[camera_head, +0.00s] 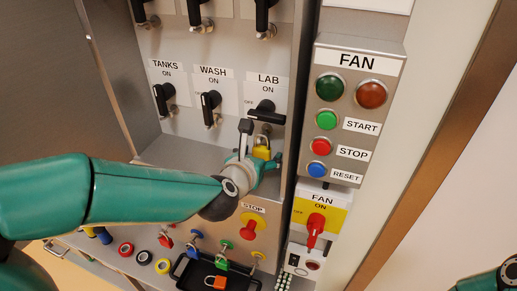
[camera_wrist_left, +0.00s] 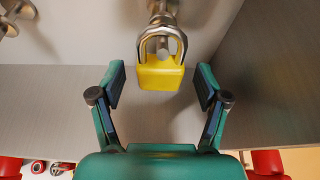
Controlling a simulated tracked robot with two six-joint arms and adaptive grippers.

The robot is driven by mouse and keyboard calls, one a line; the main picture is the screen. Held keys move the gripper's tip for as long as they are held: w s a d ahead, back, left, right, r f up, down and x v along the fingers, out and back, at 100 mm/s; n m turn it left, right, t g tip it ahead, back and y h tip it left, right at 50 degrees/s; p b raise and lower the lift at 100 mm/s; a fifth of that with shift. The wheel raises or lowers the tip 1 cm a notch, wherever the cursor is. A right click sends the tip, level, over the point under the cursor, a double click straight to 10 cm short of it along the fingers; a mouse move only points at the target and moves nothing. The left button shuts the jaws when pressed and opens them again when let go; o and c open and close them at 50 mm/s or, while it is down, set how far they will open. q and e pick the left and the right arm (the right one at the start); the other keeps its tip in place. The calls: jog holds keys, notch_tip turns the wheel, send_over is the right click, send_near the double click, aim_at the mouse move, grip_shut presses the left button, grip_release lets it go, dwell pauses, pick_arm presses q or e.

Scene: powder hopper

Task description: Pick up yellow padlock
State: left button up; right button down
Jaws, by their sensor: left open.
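The yellow padlock (camera_head: 262,152) hangs below the black LAB switch handle (camera_head: 267,112) on the panel, partly hidden by my left gripper in the head view. In the left wrist view the padlock (camera_wrist_left: 160,77) hangs with its shackle around a metal fitting (camera_wrist_left: 160,20). My left gripper (camera_head: 264,165) is right in front of it. The left wrist view shows the gripper (camera_wrist_left: 162,80) open, one finger on each side of the padlock with a gap on both sides. My right gripper does not show; only a bit of my right arm is at the lower right corner.
TANKS (camera_head: 163,98) and WASH (camera_head: 210,107) switches are left of LAB. The FAN button box (camera_head: 340,110) and red FAN switch (camera_head: 315,228) stand to the right. Below, a black tray (camera_head: 190,272) holds a red padlock (camera_head: 215,282); blue and green padlocks hang nearby.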

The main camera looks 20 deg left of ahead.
pick_arm(q)
jog(key=shift+w+f, duration=0.3)
jog(key=shift+w, duration=0.3)
jog(key=c, duration=1.3)
jog(key=shift+r, duration=0.1)
jog(key=shift+r, duration=0.8)
jog(key=shift+s+a+r+b, duration=0.15)
jog(key=shift+s+b, duration=0.55)
jog(key=shift+s, duration=2.3)
jog(key=shift+s+a+r+b, duration=0.15)
jog(key=shift+s+b, duration=0.55)
jog(key=shift+s, duration=2.35)
jog(key=shift+s+r+b, duration=0.25)
jog(key=shift+s+b, duration=0.45)
jog(key=shift+s, duration=2.3)
